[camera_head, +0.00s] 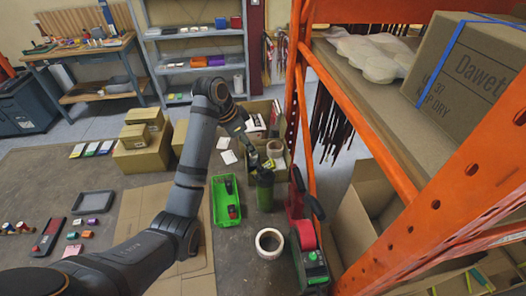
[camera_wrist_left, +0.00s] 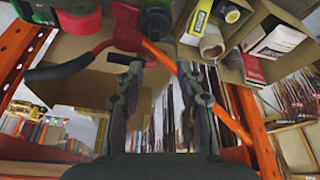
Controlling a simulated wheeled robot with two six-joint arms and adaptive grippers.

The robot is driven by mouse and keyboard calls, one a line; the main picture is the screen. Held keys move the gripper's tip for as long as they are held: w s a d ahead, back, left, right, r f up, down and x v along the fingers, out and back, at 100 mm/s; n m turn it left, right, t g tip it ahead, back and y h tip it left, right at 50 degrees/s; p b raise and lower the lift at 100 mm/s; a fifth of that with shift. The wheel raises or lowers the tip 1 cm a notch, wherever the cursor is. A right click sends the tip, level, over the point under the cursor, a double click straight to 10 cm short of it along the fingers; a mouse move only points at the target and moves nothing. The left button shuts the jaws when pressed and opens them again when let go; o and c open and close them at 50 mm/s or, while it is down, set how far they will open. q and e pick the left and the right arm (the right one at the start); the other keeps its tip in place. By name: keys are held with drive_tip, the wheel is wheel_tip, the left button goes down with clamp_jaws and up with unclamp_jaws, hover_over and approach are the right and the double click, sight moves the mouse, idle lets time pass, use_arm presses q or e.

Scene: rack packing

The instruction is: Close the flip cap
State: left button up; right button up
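A dark green bottle (camera_head: 265,192) stands upright on the table, right of the green tray. Its top lies close to my left gripper (camera_head: 256,164), which comes down from above and behind it. I cannot tell whether they touch, and the flip cap is too small and covered to make out. In the left wrist view the dark bottle (camera_wrist_left: 156,20) shows at the top edge, beyond the fingertips. The two black fingers of the left gripper (camera_wrist_left: 161,68) are apart with nothing between them. My right gripper is not in view.
A green tray (camera_head: 214,211) with items stands left of the bottle. A tape roll (camera_head: 258,243), a red-and-black tool (camera_head: 297,200) and a green-and-red tape dispenser (camera_head: 310,262) are near it. Cardboard boxes (camera_head: 277,168) stand behind. An orange rack (camera_head: 450,200) closes off the right.

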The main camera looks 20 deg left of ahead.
sight(260, 164)
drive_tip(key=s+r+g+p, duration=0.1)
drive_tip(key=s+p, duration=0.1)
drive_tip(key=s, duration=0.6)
use_arm(q)
drive_tip(key=x, duration=0.4)
drive_tip(key=s+x, duration=0.1)
drive_tip(key=x, duration=0.1)
drive_tip(key=shift+w+d+f+p, duration=0.15)
drive_tip(key=shift+d+f+p, duration=0.1)
drive_tip(key=shift+d+p, duration=0.15)
drive_tip(key=x, duration=0.2)
drive_tip(key=shift+w+f, duration=0.25)
drive_tip(key=shift+f, duration=0.05)
drive_tip(key=shift+s+f+p, duration=0.1)
drive_tip(key=shift+f+p, duration=0.15)
drive_tip(key=shift+p, duration=0.05)
drive_tip(key=shift+s, duration=0.1)
drive_tip(key=shift+f, duration=0.1)
drive_tip(key=shift+c, duration=0.7)
drive_tip(key=c, duration=0.5)
clamp_jaws()
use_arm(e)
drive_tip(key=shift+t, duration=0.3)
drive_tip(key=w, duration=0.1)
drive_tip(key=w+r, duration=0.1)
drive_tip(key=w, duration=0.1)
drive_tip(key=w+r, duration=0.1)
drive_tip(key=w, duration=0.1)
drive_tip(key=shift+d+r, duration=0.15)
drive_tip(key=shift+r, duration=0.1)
